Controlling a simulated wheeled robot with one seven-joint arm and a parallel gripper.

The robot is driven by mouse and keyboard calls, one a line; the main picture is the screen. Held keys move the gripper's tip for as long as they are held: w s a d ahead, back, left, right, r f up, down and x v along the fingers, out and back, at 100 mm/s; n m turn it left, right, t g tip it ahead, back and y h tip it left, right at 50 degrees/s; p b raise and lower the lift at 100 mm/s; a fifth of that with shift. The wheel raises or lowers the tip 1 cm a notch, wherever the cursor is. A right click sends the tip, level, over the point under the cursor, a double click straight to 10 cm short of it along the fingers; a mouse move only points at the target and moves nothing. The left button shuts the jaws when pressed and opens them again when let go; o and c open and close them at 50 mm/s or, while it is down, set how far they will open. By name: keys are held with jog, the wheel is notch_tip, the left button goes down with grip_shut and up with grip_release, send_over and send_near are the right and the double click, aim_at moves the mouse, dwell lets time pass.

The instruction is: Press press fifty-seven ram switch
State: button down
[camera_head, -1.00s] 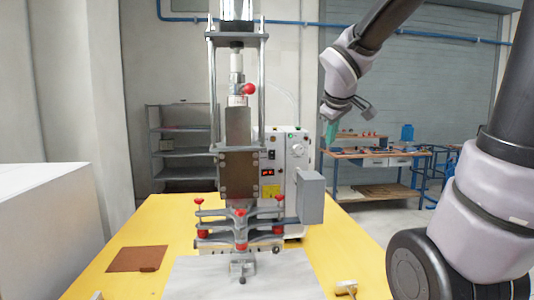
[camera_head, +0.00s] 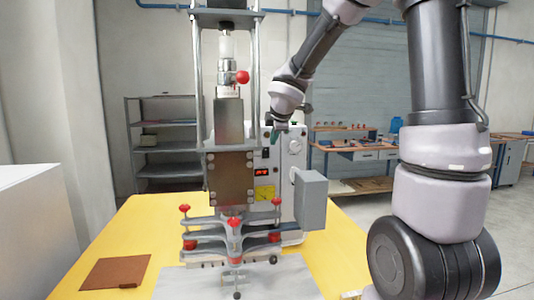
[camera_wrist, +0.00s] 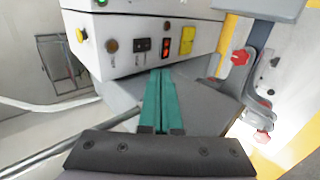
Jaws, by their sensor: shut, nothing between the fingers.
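The press (camera_head: 230,120) stands on the yellow table, with a white control box (camera_head: 285,190) behind it. No readable label shows which control is the ram switch. My gripper (camera_wrist: 161,72) has green fingers, shut and empty. Its tips point toward the panel near the rocker and display; whether they touch is unclear.
A grey box (camera_head: 312,200) juts out at the right of the control box. Red-knobbed clamps (camera_head: 232,235) sit at the press's base. A brown sheet (camera_head: 115,272) lies on the yellow table (camera_head: 165,215). A workbench (camera_head: 350,150) stands behind at right.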

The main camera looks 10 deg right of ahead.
aim_at(266, 153)
jog(key=x, duration=0.8)
jog(key=w+r+x, duration=0.1)
jog(key=x, duration=0.3)
jog(key=shift+w, duration=0.65)
jog(key=shift+w+f, duration=0.15)
jog(key=shift+r, duration=0.85)
